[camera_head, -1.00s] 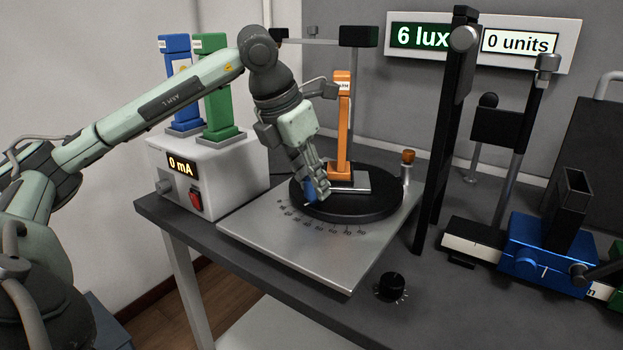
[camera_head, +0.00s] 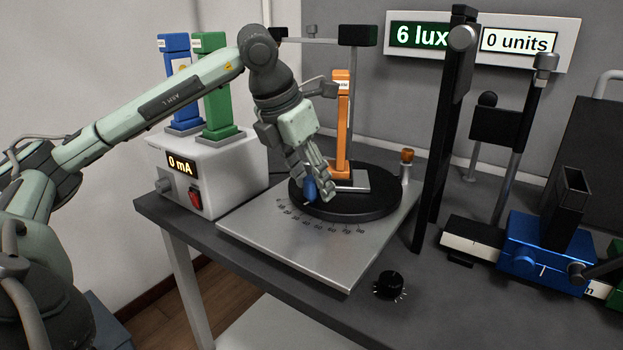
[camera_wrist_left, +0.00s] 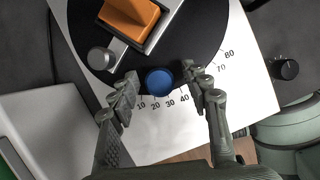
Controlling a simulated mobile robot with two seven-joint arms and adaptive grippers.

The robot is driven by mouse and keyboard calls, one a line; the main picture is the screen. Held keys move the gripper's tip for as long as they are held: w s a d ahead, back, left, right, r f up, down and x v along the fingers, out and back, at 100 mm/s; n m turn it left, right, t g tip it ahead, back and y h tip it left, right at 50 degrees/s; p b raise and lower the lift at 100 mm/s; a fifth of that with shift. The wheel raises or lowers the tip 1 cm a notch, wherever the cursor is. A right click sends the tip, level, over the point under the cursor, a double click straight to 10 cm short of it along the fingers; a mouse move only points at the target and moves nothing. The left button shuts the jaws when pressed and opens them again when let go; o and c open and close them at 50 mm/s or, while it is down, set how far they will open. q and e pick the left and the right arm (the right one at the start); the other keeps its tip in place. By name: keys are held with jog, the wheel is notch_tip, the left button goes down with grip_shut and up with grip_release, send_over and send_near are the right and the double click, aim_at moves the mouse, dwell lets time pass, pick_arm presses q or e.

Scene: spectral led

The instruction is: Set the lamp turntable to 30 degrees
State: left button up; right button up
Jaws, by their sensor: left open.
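The black lamp turntable (camera_head: 370,207) sits on a silver base plate (camera_head: 300,250) printed with an angle scale. An orange lamp (camera_head: 342,125) stands upright on it; its top also shows in the left wrist view (camera_wrist_left: 130,15). A blue knob (camera_wrist_left: 159,82) is at the turntable's front edge, in the wrist view above the scale near the 20 mark. My left gripper (camera_head: 312,194) is over this edge. In the wrist view its fingers (camera_wrist_left: 165,85) are open, one on each side of the blue knob, with gaps. My right gripper is not in view.
A white supply box (camera_head: 225,170) reading 0 mA, with blue and green lamps on top, stands left of the plate. A dark post (camera_head: 440,150) and a blue device (camera_head: 545,245) stand right. A black dial (camera_head: 390,284) is at the front. The display (camera_head: 480,40) reads 6 lux.

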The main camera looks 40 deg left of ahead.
pick_arm(q)
jog(key=v, duration=1.2)
dwell(0.3)
